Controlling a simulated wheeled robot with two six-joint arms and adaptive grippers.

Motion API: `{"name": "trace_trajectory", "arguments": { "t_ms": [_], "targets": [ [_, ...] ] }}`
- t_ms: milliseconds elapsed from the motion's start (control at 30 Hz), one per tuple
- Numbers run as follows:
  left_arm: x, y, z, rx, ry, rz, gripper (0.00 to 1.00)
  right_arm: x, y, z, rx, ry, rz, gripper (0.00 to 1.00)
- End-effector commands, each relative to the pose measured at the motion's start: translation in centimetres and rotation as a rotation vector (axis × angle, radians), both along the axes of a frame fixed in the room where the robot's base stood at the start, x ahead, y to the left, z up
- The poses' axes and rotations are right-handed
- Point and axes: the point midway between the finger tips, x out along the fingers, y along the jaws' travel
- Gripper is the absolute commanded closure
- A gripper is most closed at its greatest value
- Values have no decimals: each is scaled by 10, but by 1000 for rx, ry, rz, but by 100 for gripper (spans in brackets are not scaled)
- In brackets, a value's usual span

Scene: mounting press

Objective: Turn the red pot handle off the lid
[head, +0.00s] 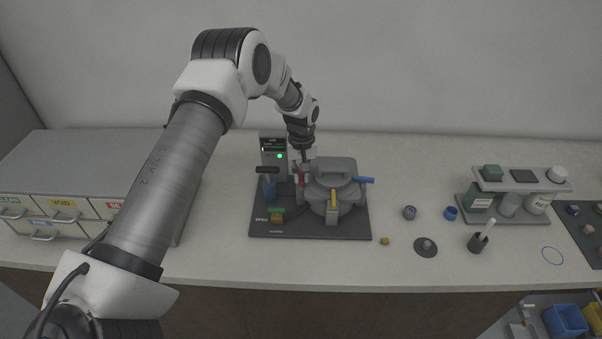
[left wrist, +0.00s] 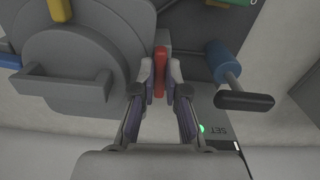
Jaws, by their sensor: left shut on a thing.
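The red pot handle (left wrist: 160,73) shows in the left wrist view between the fingertips of my left gripper (left wrist: 160,90). The fingers are shut on it from both sides. In the head view the red handle (head: 300,179) is a small red bar at the left side of the grey pot and lid (head: 334,174). My left gripper (head: 302,167) reaches down to it there. The lid lies on the pot, with a grey grip bar on top. A yellow handle (head: 334,204) and a blue handle (head: 363,180) also stick out from the pot. My right gripper is in neither view.
The press's black base (head: 355,225) carries a blue cylinder (head: 269,188) with a black lever and a control box (head: 273,146) with a green light. A drawer cabinet (head: 80,155) stands left. Small parts, a black cup (head: 478,242) and a bottle rack (head: 515,185) are right.

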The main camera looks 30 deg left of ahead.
Motion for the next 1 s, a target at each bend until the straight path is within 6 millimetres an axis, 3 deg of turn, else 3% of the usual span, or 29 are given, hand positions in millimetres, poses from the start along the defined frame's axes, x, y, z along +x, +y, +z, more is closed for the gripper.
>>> {"name": "trace_trajectory", "arguments": {
  "t_ms": [600, 633, 667, 700, 1000],
  "targets": [
    [-2, -1, -3, -1, 7, 47, 100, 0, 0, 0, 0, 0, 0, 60],
    [-2, -1, -3, -1, 7, 47, 77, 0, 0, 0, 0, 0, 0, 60],
    [-2, -1, -3, -1, 7, 46, 66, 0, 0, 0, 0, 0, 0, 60],
    [-2, -1, -3, -1, 6, 46, 62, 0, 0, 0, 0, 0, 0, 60],
    [0, 0, 1, 0, 1, 46, 62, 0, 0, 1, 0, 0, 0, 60]
  ]
}}
